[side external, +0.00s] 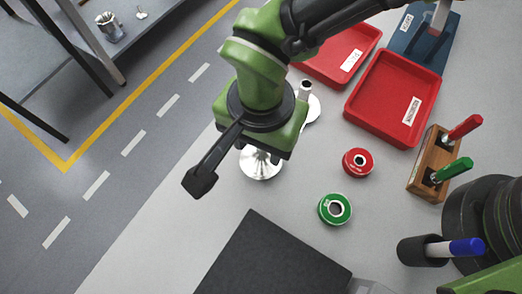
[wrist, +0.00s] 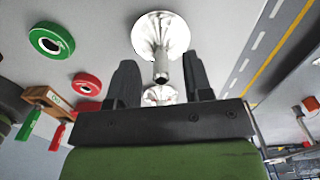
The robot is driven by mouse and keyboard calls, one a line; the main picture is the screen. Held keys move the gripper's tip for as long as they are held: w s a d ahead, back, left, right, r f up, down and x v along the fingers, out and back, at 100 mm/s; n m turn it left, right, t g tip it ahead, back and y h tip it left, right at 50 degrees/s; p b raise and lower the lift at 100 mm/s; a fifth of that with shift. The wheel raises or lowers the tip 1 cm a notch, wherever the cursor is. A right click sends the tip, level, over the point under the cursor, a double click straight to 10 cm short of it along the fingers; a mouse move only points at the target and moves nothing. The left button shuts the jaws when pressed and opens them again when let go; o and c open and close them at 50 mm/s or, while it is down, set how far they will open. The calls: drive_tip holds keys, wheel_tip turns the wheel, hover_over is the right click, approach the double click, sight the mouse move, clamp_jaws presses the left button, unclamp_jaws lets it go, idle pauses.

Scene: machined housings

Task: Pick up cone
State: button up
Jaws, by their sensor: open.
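A shiny metal cone-shaped housing (side external: 260,166) with a round flange stands on the table just below my gripper (side external: 264,148) in the side view, its upper part hidden by the wrist. In the wrist view the housing (wrist: 158,34) has a wide disc and a narrow stem, and the stem shows between the two dark fingers of my gripper (wrist: 160,62). The fingers are apart, with gaps on both sides of the stem. A second similar metal housing (side external: 314,108) stands behind and to the right; it shows partly between the fingers in the wrist view (wrist: 172,94).
A green ring (side external: 334,209) and a red ring (side external: 357,162) lie to the right. Red trays (side external: 385,132) and a wooden block (side external: 422,183) with red and green handles stand farther right. A dark slab (side external: 262,262) lies in front. The table's left edge is clear.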

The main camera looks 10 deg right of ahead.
sight(261, 152)
wheel_tip(261, 152, down, 4)
drive_tip(key=shift+w+r, duration=0.1)
drive_tip(key=shift+r, duration=0.1)
drive_tip(key=shift+c, duration=0.2)
clamp_jaws()
drive_tip(key=shift+r, duration=0.15)
